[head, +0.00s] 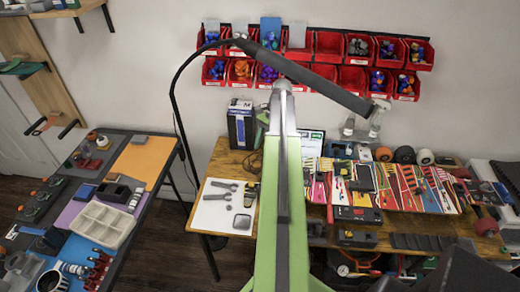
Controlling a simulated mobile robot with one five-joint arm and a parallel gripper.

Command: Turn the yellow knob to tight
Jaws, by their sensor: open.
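I cannot make out a yellow knob in the head view. The right workbench (222,160) holds many small parts, and a knob there is too small to tell or is hidden. A small yellow-and-black item (252,164) lies at the bench's left, beside my green arm, but I cannot tell what it is. My green arm rises through the middle of the view and covers part of the bench. My gripper's fingertips cannot be made out.
A left table (166,195) carries a pale divided tray (101,222) and several parts. Red bins (328,45) hang on the wall. A black lamp (300,72) reaches across above the bench. Dark floor (160,250) is open between the tables.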

